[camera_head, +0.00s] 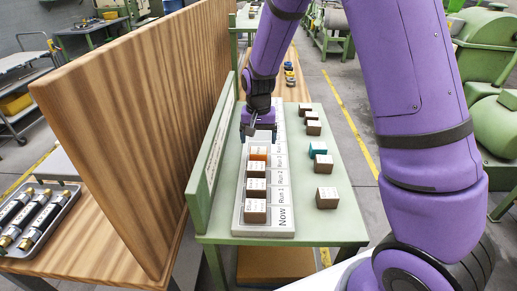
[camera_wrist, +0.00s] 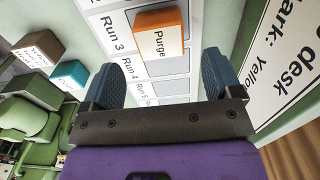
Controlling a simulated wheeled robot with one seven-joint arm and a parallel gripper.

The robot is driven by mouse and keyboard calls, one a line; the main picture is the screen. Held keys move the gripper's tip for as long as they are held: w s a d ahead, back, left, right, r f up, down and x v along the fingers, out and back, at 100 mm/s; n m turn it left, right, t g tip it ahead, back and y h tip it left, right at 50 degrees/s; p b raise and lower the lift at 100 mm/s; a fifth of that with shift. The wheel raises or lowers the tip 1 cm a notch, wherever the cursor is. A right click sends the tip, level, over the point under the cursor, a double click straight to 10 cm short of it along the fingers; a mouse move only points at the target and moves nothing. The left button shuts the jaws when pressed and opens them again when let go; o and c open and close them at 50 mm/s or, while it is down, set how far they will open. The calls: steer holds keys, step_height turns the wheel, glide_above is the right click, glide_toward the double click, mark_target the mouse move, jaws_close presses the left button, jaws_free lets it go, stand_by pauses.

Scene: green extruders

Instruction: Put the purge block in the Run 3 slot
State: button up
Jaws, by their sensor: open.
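The purge block (camera_head: 258,153) is orange with a white top. In the wrist view the block (camera_wrist: 159,40), marked "Purge", sits in the row beside the "Run 3" label on the pale slot board (camera_head: 284,222). It looks slightly turned against the slot outline. My gripper (camera_head: 258,132) is over the far part of the board, just beyond the orange block. In the wrist view my gripper's two fingers (camera_wrist: 163,75) are spread wide and nothing is between them; the block shows ahead of their tips, apart from both. Empty Run 4 and Run 5 slots show between the fingers.
Brown blocks stand in the nearer slots, such as the one at "Now" (camera_head: 255,211). A teal block (camera_head: 318,149) and several brown blocks (camera_head: 326,196) stand on the green table (camera_head: 338,224) to the right. A green sign panel (camera_head: 212,160) rises along the board's left.

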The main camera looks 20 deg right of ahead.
mark_target(259, 150)
steer(key=s+d+r+n+t, duration=0.1)
steer(key=s+r, duration=0.3)
steer(key=r, duration=0.3)
steer(key=s+d+r+t, duration=0.1)
steer(key=s+d+r, duration=0.1)
steer(key=s+r, duration=0.35)
steer(key=s+d+r+n, duration=0.1)
steer(key=s+r, duration=0.2)
steer(key=r, duration=0.6)
steer(key=s+d+r+n+t, duration=0.1)
steer(key=s+r, duration=0.1)
steer(key=s, duration=0.6)
steer(key=s+d+r+n+t, duration=0.1)
steer(key=s+d+r+t, duration=0.1)
steer(key=s, duration=0.7)
steer(key=shift+s+r+n, duration=0.25)
steer(key=shift+r+n, duration=0.05)
steer(key=shift+r, duration=0.3)
